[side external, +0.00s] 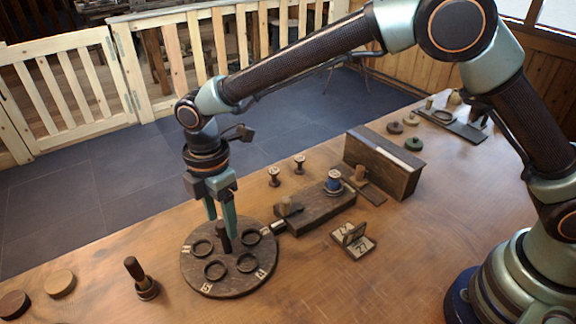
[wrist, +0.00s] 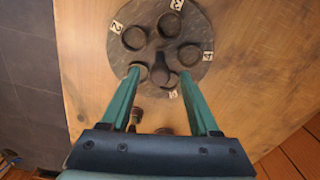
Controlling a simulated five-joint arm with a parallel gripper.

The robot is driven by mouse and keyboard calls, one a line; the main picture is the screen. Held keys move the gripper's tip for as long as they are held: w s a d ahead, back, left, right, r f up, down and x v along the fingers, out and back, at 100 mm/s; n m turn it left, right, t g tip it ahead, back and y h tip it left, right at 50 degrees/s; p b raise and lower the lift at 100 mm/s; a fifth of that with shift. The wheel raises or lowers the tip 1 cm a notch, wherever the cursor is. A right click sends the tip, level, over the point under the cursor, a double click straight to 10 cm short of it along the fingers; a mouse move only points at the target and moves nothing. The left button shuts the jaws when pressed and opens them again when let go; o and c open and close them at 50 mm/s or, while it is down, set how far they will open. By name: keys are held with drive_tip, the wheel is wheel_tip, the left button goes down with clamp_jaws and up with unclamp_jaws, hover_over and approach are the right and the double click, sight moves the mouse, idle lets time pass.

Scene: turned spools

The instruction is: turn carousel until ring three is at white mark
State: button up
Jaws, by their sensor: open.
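The carousel (side external: 228,284) is a round dark disk on the table with several dark rings and white number tags around it. In the wrist view the carousel (wrist: 203,34) shows tags that look like 2, 3 and 4; another is partly hidden. A dark upright knob (side external: 223,241) stands at its middle. My gripper (side external: 221,228) is open and points down over the disk. In the wrist view the knob (wrist: 160,72) appears between the fingertips of my gripper (wrist: 160,76), with gaps on both sides. I cannot clearly make out the white mark.
A dark block (side external: 315,210) with a blue spool (side external: 333,183) stands right of the carousel. The table front is clear.

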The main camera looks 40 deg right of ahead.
drive_tip(key=shift+r, duration=2.25)
clamp_jaws()
drive_tip(key=shift+r, duration=2)
